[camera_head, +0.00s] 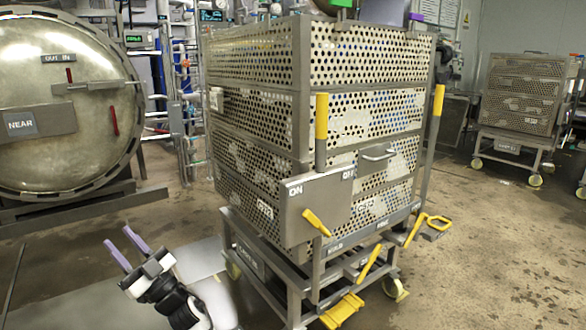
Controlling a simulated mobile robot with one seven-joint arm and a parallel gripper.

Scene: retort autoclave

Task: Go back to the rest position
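My gripper (127,249) is at the lower left, in front of the large cart. Its two purple-tipped fingers are spread apart with nothing between them. It points up and to the left, toward the round vessel door. My white and black wrist shows below it, and the rest of my arm runs out of the bottom of the picture. The gripper looks clear of the cart, though its exact distance cannot be told.
A tall perforated basket stack (370,67) stands on a wheeled cart (295,288) with yellow handles. The round autoclave door (55,85), marked NEAR, is shut at left. A second basket cart (520,92) stands at back right. The right floor (490,240) is clear.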

